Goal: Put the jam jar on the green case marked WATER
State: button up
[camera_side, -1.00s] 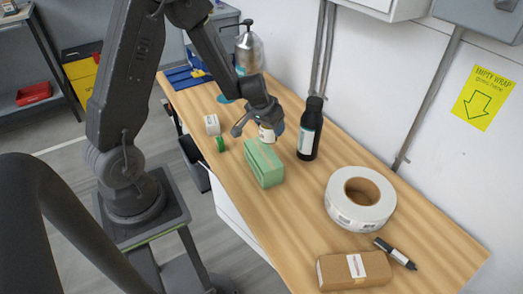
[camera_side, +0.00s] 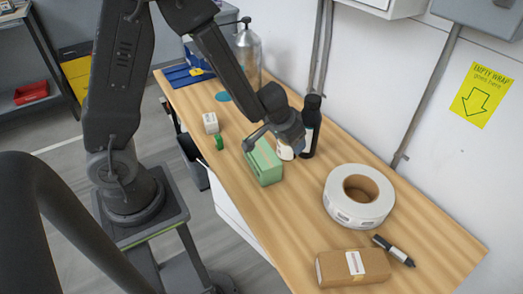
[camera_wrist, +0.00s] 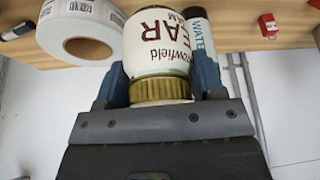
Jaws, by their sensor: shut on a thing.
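The jam jar (camera_wrist: 158,42) has a white label, upside down in the wrist view, and a gold lid towards my gripper. My gripper (camera_side: 284,141) is shut on it; the blue fingers (camera_wrist: 160,82) grip its sides near the lid. In the side view the jar (camera_side: 286,152) is partly hidden by my gripper. It appears just right of the green case (camera_side: 265,163), close to the black bottle; I cannot tell how high it is. The case stands on the wooden bench, and no marking on it is readable.
A tape roll (camera_side: 359,197), a cardboard box (camera_side: 353,267) and a marker (camera_side: 394,250) lie nearer the front. A white box (camera_side: 210,123) and green roll (camera_side: 219,142) are left.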

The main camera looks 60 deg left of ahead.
jog(key=s+a+r+n+g+y, duration=0.1)
jog(key=s+a+r+n, duration=0.15)
jog(key=a, duration=0.45)
jog(key=s+a+r+n+y, duration=0.1)
jog(key=s+a+n, duration=0.1)
jog(key=s+a, duration=0.3)
jog(key=s+a+r+n+g, duration=0.1)
jog(key=s+a+n, duration=0.15)
jog(key=a, duration=0.55)
send_over(262, 149)
notch_tip(262, 149, down, 7)
jog(key=shift+d+r, duration=0.15)
jog(key=shift+f, duration=1.95)
jog(key=shift+f, duration=0.1)
jog(key=o, duration=1.1)
